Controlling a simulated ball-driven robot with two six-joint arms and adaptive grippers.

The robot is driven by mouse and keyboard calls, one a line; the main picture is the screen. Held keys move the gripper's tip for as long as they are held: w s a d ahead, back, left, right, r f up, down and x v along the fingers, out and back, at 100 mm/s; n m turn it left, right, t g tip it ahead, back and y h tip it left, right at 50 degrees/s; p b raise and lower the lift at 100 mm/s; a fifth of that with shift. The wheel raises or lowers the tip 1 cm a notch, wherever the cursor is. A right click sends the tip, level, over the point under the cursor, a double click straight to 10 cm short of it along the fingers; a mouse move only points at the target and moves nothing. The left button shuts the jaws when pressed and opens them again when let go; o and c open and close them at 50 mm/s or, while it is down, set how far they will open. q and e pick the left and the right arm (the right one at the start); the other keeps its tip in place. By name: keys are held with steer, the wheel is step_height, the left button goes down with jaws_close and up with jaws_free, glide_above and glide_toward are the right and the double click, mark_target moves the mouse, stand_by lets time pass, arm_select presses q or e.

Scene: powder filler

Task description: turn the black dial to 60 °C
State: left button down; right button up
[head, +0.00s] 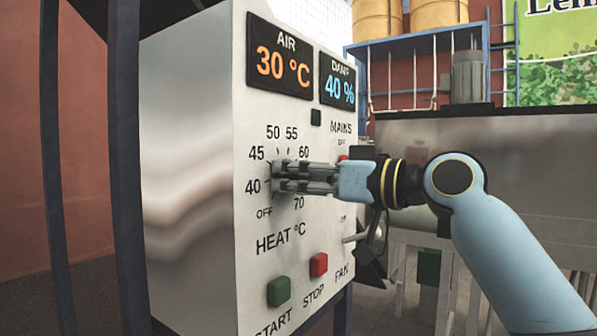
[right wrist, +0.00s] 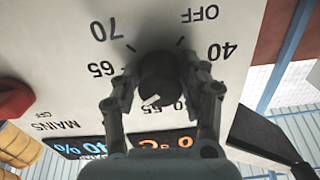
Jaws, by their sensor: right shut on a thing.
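The black dial (right wrist: 158,75) sits on the white front panel (head: 255,130), inside a ring of numbers from OFF to 70. My right gripper (head: 276,178) reaches it from the right in the head view and hides most of it. In the right wrist view, which shows the panel upside down, my right gripper's two fingers (right wrist: 158,88) are shut on the dial's sides. A white pointer mark (right wrist: 150,100) shows at the dial's lower left there, on the side of 55 and 60; the exact number is hard to read. My left gripper is not in view.
The air display (head: 281,63) reads 30 °C and the damp display (head: 338,90) reads 40 %. A green start button (head: 279,291) and red stop button (head: 319,264) sit below the dial. A red mains knob (right wrist: 14,98) is beside it. A dark blue frame post (head: 126,160) stands left.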

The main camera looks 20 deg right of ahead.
steer(key=o, duration=1.2)
steer(key=shift+d, duration=0.1)
steer(key=shift+v, duration=5.95)
